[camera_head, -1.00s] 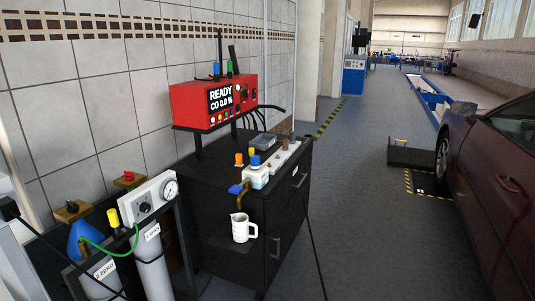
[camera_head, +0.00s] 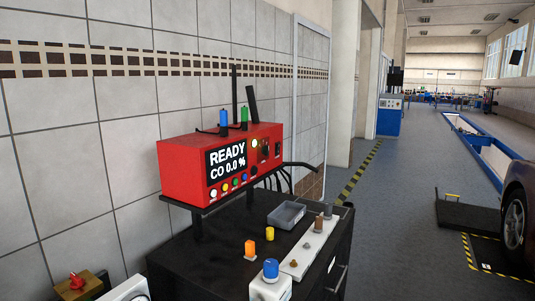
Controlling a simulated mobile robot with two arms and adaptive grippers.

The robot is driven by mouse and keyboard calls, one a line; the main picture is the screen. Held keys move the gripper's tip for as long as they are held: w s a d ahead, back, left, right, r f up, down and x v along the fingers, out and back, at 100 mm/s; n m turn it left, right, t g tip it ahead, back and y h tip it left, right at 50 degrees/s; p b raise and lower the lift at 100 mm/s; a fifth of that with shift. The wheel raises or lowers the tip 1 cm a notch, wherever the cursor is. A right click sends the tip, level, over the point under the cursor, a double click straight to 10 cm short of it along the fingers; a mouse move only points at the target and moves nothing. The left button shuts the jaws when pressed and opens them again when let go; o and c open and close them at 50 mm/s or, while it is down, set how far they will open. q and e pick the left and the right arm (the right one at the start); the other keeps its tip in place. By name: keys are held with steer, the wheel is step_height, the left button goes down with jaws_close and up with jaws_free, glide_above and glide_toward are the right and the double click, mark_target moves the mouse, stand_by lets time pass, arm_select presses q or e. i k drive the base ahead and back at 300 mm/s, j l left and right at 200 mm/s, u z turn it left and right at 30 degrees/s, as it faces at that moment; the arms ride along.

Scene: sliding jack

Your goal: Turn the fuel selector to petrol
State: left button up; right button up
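A red analyzer (camera_head: 200,166) stands on a raised shelf above a black cabinet. Its screen (camera_head: 227,160) reads "READY CO 0.0 %". A row of small coloured buttons lies under the screen. To the right of the screen are a pale round button (camera_head: 254,143) and a dark knob (camera_head: 265,149). Any fuel markings are too small to read, so I cannot tell which control is the fuel selector or where it points. Neither of my grippers is in view.
The black cabinet (camera_head: 190,262) carries a grey tray (camera_head: 287,215), orange and yellow caps, a white block with a blue knob (camera_head: 271,268), and a light strip with small posts. A black probe handle juts out right of the analyzer.

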mark_target(265, 149)
steer(key=i+l, duration=0.2)
steer(key=l, duration=0.15)
steer(key=i+l, duration=0.2)
steer(key=l, duration=0.15)
steer(key=i+l+u, duration=0.1)
steer(key=i+l, duration=0.25)
steer(key=l, duration=0.35)
steer(key=i+l, duration=0.2)
steer(key=l, duration=0.15)
steer(key=u, duration=0.05)
